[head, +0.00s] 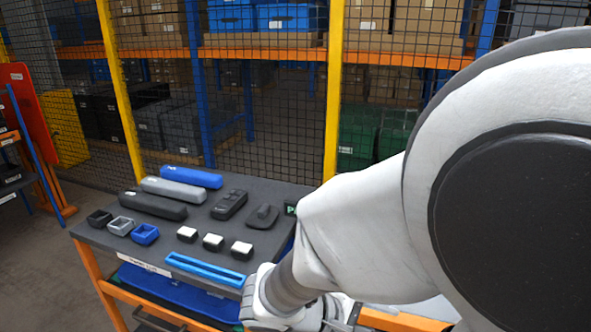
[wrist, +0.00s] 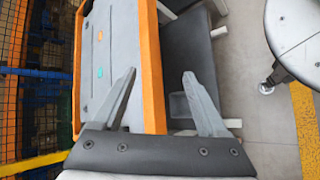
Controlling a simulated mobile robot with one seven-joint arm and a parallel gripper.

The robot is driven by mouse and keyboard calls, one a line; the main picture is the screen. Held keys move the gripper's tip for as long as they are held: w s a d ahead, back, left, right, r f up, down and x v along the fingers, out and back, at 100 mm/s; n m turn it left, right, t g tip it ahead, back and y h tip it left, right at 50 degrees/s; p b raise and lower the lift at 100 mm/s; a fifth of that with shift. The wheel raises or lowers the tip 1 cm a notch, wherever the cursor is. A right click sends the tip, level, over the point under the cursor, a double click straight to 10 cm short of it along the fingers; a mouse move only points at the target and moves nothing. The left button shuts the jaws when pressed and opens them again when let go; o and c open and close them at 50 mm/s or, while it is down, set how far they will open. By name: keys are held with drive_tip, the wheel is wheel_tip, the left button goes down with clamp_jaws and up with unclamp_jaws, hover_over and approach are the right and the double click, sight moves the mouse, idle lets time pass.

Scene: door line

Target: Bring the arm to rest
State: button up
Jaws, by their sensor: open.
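My arm fills the right side of the head view, and its lower links reach down to the bottom middle. In the wrist view my gripper (wrist: 161,84) shows with its two grey fingers spread apart. Nothing is between the fingers. They are over a grey surface with an orange edge (wrist: 151,70) and a dark grey panel beside it. I cannot tell from this view how far the fingers are above it. In the head view the fingers are hidden or out of frame.
A dark-topped cart (head: 105,236) with orange legs holds several bars, small cups and white-topped blocks, plus a blue tray (head: 205,270). A mesh fence with yellow posts (head: 333,90) stands behind it. Grey floor (head: 40,260) is free at left. A round-topped stand (wrist: 292,40) is at right.

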drive_tip(key=s+r+m+t+y+p, duration=0.1)
drive_tip(key=s+r+m+y, duration=0.1)
drive_tip(key=r+m+y, duration=0.2)
drive_tip(key=s+r+m+t+y+p, duration=0.1)
drive_tip(key=r+m+y, duration=0.4)
drive_tip(key=r, duration=0.6)
drive_tip(key=shift+s+d+r+t+y+p, duration=0.15)
drive_tip(key=shift+s+t+y+p, duration=0.45)
drive_tip(key=shift+s, duration=0.75)
